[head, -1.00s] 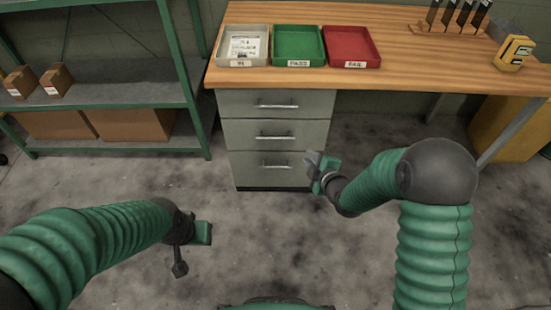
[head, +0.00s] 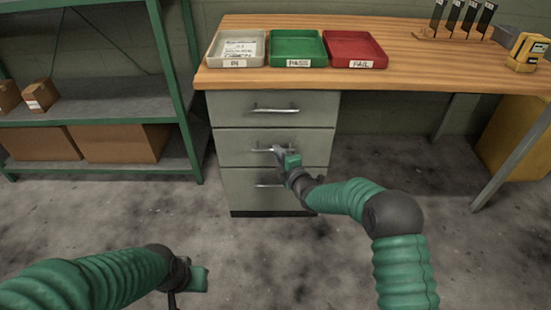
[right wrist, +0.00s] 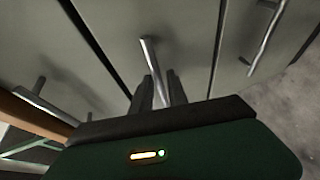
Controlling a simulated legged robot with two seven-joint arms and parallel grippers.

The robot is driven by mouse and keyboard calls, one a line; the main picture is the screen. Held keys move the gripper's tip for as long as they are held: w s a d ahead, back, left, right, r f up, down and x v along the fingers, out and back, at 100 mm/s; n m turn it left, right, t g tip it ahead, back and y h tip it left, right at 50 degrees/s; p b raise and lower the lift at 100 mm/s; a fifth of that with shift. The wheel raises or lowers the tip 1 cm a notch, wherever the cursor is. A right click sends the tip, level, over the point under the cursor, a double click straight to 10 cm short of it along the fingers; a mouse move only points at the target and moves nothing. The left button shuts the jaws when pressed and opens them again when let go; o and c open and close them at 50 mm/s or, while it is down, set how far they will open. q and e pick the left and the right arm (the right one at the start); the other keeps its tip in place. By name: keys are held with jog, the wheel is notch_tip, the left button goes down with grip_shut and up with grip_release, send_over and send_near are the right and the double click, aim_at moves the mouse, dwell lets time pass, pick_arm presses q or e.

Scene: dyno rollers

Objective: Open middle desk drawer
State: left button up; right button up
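The middle drawer (head: 232,148) of the grey desk cabinet is closed, its front level with the drawers above and below. Its metal handle (head: 262,149) is partly hidden by my right gripper (head: 280,154), which is at the handle's right part. In the right wrist view the handle (right wrist: 149,52) runs between the two dark fingers of this gripper (right wrist: 160,85). The fingers stand apart on either side of the bar, with a small gap visible. My left gripper (head: 197,279) is low at the left, away from the desk; its fingers are not clear.
The top drawer (head: 230,108) and bottom drawer (head: 240,190) are closed too. The wooden desktop (head: 430,75) carries a grey tray (head: 212,60), a green tray (head: 298,63) and a red tray (head: 358,63). A green shelf (head: 90,110) stands left. The floor before the drawers is open.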

jog(key=shift+b+x, duration=0.3)
jog(key=shift+x, duration=0.95)
grip_shut()
jog(key=shift+s+f, duration=0.1)
jog(key=shift+f, duration=0.05)
